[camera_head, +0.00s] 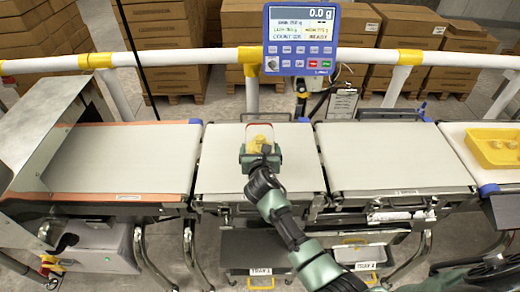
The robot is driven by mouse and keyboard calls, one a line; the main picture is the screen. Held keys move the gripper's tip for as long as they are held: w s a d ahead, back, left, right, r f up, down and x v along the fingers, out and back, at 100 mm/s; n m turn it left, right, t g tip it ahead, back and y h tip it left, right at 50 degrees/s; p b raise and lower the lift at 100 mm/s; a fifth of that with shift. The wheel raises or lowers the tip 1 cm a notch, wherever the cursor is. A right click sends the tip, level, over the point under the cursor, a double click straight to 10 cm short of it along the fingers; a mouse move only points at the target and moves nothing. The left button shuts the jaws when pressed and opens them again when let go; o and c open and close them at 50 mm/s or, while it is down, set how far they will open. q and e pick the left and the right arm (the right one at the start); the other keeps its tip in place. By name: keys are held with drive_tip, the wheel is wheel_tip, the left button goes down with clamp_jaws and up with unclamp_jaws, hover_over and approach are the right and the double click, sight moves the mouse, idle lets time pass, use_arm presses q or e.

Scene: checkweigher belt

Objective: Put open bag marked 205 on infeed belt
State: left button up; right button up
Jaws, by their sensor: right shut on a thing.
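My right gripper (259,158) is over the middle belt (220,160), shut on a small pale bag (259,131) with yellow showing at it. The gripper hides much of the bag, and I cannot read a mark on it. I cannot tell whether the bag touches the belt. The left belt (125,160) has orange side edges and shows a bare pale surface. The right belt (390,155) is also bare. My left gripper is not in view.
A blue display (300,40) reading 0.0 g stands behind the belts on a white rail (220,57). A sheet-metal guard (60,120) overhangs the left belt's far left. A yellow tray (480,158) holding several pieces stands at right. Cartons (165,50) fill the background.

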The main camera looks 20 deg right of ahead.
drive_tip(key=shift+f, duration=0.1)
drive_tip(key=o, duration=1.8)
drive_tip(key=shift+o, duration=0.2)
drive_tip(key=shift+s, duration=0.2)
drive_tip(key=v, duration=1.1)
drive_tip(key=shift+s+r, duration=0.25)
drive_tip(key=shift+s, duration=0.05)
drive_tip(key=shift+a, duration=0.15)
